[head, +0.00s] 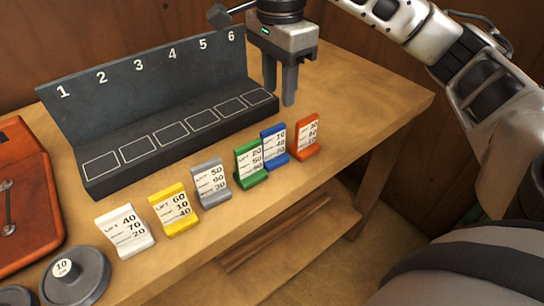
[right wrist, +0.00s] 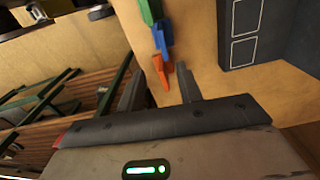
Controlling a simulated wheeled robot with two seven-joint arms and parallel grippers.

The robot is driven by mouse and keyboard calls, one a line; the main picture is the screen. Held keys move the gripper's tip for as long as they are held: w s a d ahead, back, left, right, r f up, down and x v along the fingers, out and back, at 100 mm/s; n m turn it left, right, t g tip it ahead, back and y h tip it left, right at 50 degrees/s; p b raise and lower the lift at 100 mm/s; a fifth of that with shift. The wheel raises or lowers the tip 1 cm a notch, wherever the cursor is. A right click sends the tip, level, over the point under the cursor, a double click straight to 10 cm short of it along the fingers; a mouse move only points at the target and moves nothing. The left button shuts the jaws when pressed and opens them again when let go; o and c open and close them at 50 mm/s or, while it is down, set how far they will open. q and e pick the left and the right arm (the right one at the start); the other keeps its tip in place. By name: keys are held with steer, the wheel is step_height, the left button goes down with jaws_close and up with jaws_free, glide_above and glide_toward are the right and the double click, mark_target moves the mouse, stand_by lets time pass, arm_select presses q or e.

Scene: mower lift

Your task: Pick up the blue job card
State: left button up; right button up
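The blue job card (head: 274,146) stands upright on the wooden table between the green card (head: 250,164) and the orange-red card (head: 307,137). It sits very close to the green card. In the right wrist view the blue card (right wrist: 163,40) lies beyond the orange card (right wrist: 162,72), seen from above. My right gripper (head: 280,100) is above the table behind the blue card, fingers pointing down. Its fingers are apart with nothing between them; the open fingertips also show in the right wrist view (right wrist: 163,82). My left gripper is not in view.
A dark numbered rack (head: 160,100) with several outlined slots stands behind the cards. White (head: 126,231), yellow (head: 174,210) and grey (head: 211,183) cards stand to the left. A red-brown case (head: 22,200) and round weight (head: 75,277) are at far left. The table's right end is clear.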

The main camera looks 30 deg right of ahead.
mark_target(273, 128)
steer(key=shift+w+a+f+b, duration=0.1)
steer(key=shift+f, duration=1.6)
steer(key=shift+w+a+f+b, duration=0.1)
steer(key=shift+w+f+b, duration=0.05)
steer(key=shift+f, duration=1.55)
steer(key=shift+w+a+f+b, duration=0.1)
steer(key=shift+f, duration=1.6)
jaws_close()
